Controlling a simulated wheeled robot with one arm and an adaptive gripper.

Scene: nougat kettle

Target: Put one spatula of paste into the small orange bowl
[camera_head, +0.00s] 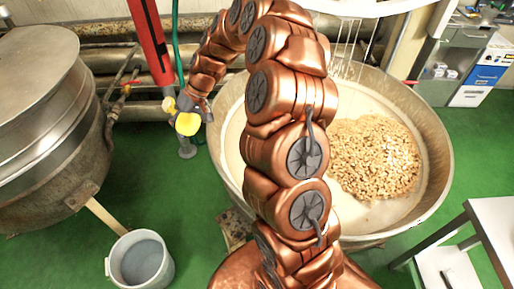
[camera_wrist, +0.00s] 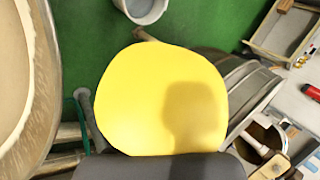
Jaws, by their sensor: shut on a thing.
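My gripper (camera_head: 190,106) is shut on a yellow spatula (camera_head: 187,124), left of the big kettle's rim and over the green floor. In the wrist view the spatula's broad rounded yellow face (camera_wrist: 150,85) fills the middle, with a dark shadow on its right part. I see no clear lump of paste on it. The dark gripper (camera_wrist: 160,163) covers its lower end. The big kettle (camera_head: 432,130) holds pale cream paste (camera_head: 368,104) and a heap of nuts (camera_head: 375,155). My arm hides part of the kettle. I cannot make out the small orange bowl in either view.
A lidded metal kettle (camera_head: 45,110) stands at left, with a grey bucket (camera_head: 140,260) on the floor below it. A red post (camera_head: 150,40) and pipes are behind my gripper. A white table (camera_head: 492,222) is at right. Green floor lies between the kettles.

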